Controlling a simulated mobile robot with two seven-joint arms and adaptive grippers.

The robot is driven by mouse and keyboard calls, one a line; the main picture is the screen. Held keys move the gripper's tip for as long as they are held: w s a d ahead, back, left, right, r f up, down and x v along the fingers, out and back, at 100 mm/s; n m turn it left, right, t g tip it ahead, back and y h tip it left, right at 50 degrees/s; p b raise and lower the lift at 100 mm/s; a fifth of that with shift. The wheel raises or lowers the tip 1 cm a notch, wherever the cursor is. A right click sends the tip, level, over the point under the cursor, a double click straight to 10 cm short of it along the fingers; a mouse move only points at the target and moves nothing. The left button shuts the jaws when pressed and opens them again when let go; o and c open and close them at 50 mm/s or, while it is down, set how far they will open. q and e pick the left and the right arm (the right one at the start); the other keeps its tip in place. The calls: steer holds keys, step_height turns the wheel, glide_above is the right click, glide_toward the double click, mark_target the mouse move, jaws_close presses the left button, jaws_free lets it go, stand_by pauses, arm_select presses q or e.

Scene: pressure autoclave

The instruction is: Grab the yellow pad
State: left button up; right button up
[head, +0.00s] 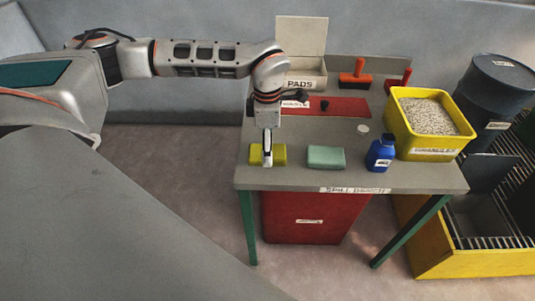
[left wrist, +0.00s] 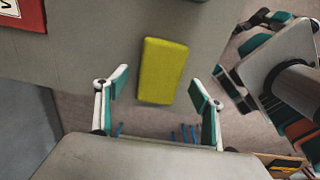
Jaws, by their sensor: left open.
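The yellow pad (head: 279,154) lies flat near the front left of the grey bench (head: 355,180). My left gripper (head: 267,162) points down over it in the head view and hides its middle. In the left wrist view the yellow pad (left wrist: 163,72) shows whole, slightly tilted, between the two spread fingers of my left gripper (left wrist: 158,88). The fingers are open, and no contact with the pad shows. The height of the fingertips above the pad is hard to tell. My right gripper is not in view.
A green pad (head: 326,157) lies right of the yellow one, then a blue bottle (head: 380,153) and a yellow tub (head: 402,135) of granules. Behind are a red mat (head: 345,106), a box labelled PADS (head: 302,80) and red-handled tools (head: 355,76). A red bin (head: 300,215) stands below.

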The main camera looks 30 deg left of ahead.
arm_select(q)
step_height(320, 180, down, 2)
steer(key=shift+f, duration=0.2)
steer(key=c, duration=1)
steer(key=shift+r, duration=0.1)
